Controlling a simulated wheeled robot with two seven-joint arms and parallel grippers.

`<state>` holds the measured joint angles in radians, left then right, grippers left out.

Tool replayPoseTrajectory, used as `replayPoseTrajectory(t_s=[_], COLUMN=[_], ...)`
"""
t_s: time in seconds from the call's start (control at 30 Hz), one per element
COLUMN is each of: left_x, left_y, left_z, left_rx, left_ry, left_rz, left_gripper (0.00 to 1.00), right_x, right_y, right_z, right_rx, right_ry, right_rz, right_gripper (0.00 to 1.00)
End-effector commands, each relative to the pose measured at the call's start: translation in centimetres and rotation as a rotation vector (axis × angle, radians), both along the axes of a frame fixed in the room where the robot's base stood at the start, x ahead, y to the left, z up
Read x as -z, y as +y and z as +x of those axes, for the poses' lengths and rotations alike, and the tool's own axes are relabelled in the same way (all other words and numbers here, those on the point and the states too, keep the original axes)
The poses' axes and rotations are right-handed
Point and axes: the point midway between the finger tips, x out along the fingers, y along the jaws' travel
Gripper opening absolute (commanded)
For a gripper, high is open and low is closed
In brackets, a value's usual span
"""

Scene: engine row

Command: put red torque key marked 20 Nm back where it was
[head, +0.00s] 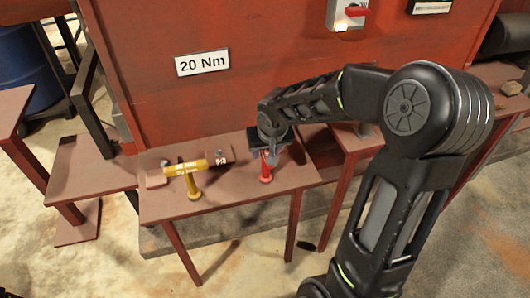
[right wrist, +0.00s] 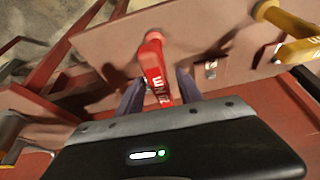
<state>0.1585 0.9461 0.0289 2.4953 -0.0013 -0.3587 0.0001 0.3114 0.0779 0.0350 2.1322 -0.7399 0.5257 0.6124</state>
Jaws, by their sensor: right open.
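The red torque key (head: 266,169) stands on the small brown table below the 20 Nm sign, right of the yellow key. My right gripper (head: 268,155) is directly over it and hides its upper part in the head view. In the right wrist view, the red key (right wrist: 154,68), with white lettering on it, lies between the two spread dark fingers of the right gripper (right wrist: 160,88). The fingers are open; I cannot tell whether either touches the key. My left gripper is not in view.
A yellow torque key (head: 190,176) is on the left part of the table (head: 235,198), near small brown blocks (head: 219,155). A white 20 Nm sign (head: 202,62) is on the red panel behind.

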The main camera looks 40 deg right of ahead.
Motion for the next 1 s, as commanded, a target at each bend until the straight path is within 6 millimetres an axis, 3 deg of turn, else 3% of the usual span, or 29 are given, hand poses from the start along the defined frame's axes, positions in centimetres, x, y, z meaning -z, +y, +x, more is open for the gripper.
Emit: replayPoseTrajectory(t_s=[0.2, 0.4, 0.57, 1.0], left_x=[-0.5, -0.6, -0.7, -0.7], left_y=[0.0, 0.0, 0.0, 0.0], left_z=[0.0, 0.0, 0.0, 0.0], left_rx=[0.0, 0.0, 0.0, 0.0], left_ry=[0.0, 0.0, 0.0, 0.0], left_rz=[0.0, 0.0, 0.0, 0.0], left_gripper=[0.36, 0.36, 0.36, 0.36], right_x=[-4.6, -7.6, -8.5, -8.5], right_y=[0.7, 1.2, 1.4, 1.4], right_z=[-1.6, -2.9, -3.3, -3.3], right_rx=[0.001, 0.0, 0.0, 0.0], right_ry=[-0.006, -0.004, -0.001, 0.0], right_rz=[-0.002, -0.001, 0.0, 0.0], right_gripper=[0.43, 0.43, 0.43, 0.43])
